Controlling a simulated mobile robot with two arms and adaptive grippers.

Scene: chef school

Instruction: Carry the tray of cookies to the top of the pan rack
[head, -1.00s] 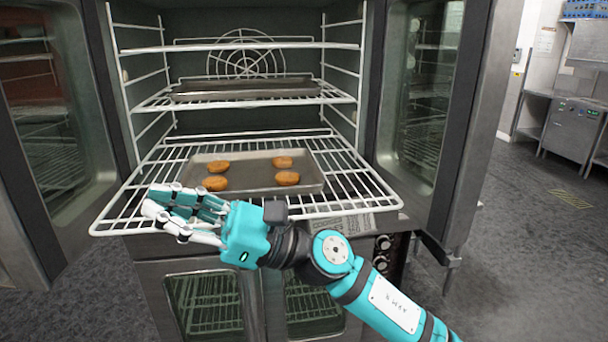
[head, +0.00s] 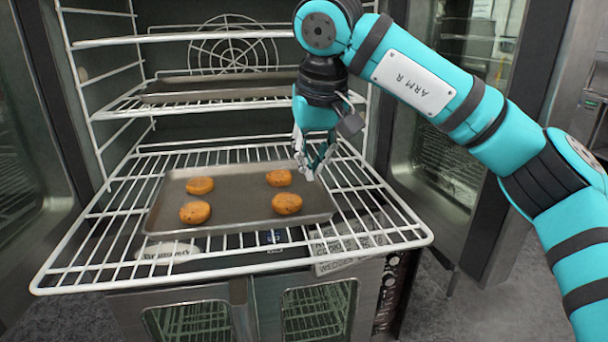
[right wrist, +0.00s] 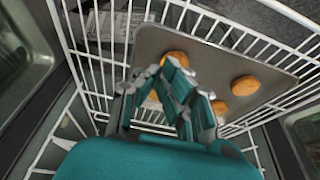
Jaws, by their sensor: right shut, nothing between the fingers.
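The cookie tray (head: 240,222) is a shallow grey metal pan with several round brown cookies (head: 287,203) on it. It lies flat on the pulled-out white wire rack (head: 110,262) of the open oven. My right gripper (head: 312,172) points down just above the tray's right edge, near its back right corner. Its fingers are shut with nothing between them; I cannot tell whether they touch the rim. In the right wrist view the tray (right wrist: 212,58) lies beyond the fingers, which hide part of it and of one cookie. My left gripper is not in view, and no pan rack is identifiable.
A second tray (head: 215,86) sits on the upper oven rack (head: 125,108). Open oven doors stand left (head: 30,150) and right (head: 440,150). Bare rack wires run right of the tray. Grey floor shows at right.

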